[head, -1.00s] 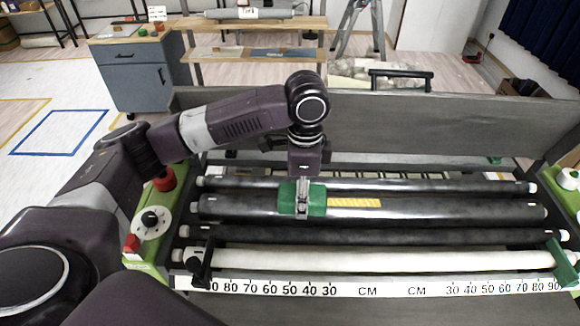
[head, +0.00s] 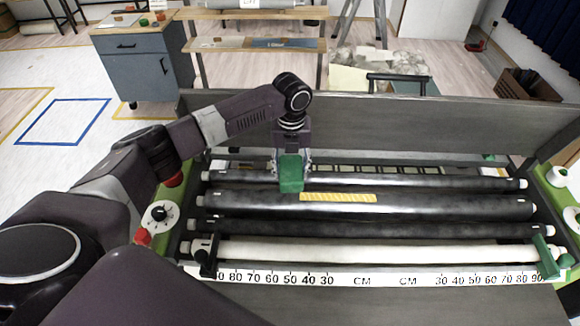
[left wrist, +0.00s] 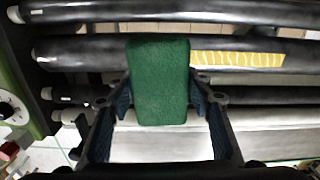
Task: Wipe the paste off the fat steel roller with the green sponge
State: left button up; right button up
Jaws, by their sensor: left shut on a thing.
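The fat steel roller (head: 440,206) lies across the machine, dark and shiny. A yellow, striped strip of paste (head: 338,197) sits on it left of its middle. My left gripper (head: 291,160) is shut on the green sponge (head: 291,178), which hangs below it near the left end of the paste. In the left wrist view the sponge (left wrist: 160,80) stands out between the fingers and overlaps the roller (left wrist: 85,53), with the paste (left wrist: 237,60) just to its right. I cannot tell whether the sponge touches the roller. My right gripper is out of view.
A thinner dark roller (head: 420,182) lies behind the fat one. Another dark roller (head: 400,229) and a white roller (head: 380,252) lie in front. A ruler strip (head: 385,280) runs along the front. A grey panel (head: 400,125) stands behind.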

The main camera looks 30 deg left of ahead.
pick_arm(q)
jog(key=shift+a+f+m, duration=0.15)
jog(key=shift+a+m, duration=0.05)
jog(key=shift+m, duration=0.1)
jog(key=shift+p, duration=0.35)
jog(key=shift+f, duration=0.25)
jog(key=shift+w+f+b, duration=0.1)
jog(key=shift+f+b, duration=1.45)
jog(key=shift+f, duration=1.45)
